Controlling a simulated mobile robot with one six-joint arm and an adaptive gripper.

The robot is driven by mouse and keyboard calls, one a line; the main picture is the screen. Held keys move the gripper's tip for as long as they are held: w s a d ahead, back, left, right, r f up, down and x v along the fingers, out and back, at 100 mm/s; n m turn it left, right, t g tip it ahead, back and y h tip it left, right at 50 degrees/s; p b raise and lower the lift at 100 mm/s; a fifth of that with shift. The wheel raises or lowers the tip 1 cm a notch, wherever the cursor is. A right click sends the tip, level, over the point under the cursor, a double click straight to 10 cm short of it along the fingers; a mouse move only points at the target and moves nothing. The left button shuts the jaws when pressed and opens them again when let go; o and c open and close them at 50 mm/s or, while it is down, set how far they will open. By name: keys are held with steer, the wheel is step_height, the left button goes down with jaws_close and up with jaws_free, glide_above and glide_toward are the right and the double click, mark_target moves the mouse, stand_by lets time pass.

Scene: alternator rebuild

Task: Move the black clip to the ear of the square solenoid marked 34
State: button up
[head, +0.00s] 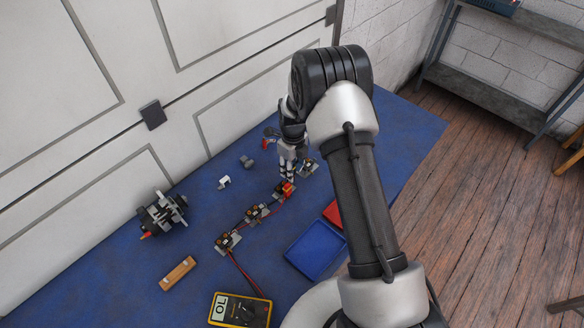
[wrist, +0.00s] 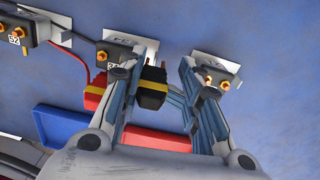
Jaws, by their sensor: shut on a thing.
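My gripper (wrist: 162,82) is shut on the black clip (wrist: 153,88), which has a yellow band and sits between the fingers in the wrist view. In the head view my gripper (head: 287,172) is over the far end of the solenoid row, and I cannot make out the black clip there. A dark solenoid (wrist: 120,51) is just left of the left finger; its label, partly covered, seems to read 34. A red clip (wrist: 93,96) with a yellow band is beside that solenoid. Another solenoid (wrist: 211,84) is partly behind the right finger, its label hidden.
A solenoid marked 52 (wrist: 18,30) is farther left. A blue tray (head: 316,251) and a red tray (head: 333,213) lie right of the row. The multimeter (head: 240,311), a wooden block (head: 178,273) and an alternator (head: 161,215) are on the blue bench (head: 120,280).

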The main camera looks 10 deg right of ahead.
steer(key=shift+f+b, duration=0.65)
steer(key=shift+f, duration=0.35)
steer(key=o, duration=1.2)
steer(key=shift+f, duration=0.1)
step_height(320, 180, up, 9)
steer(key=p, duration=0.5)
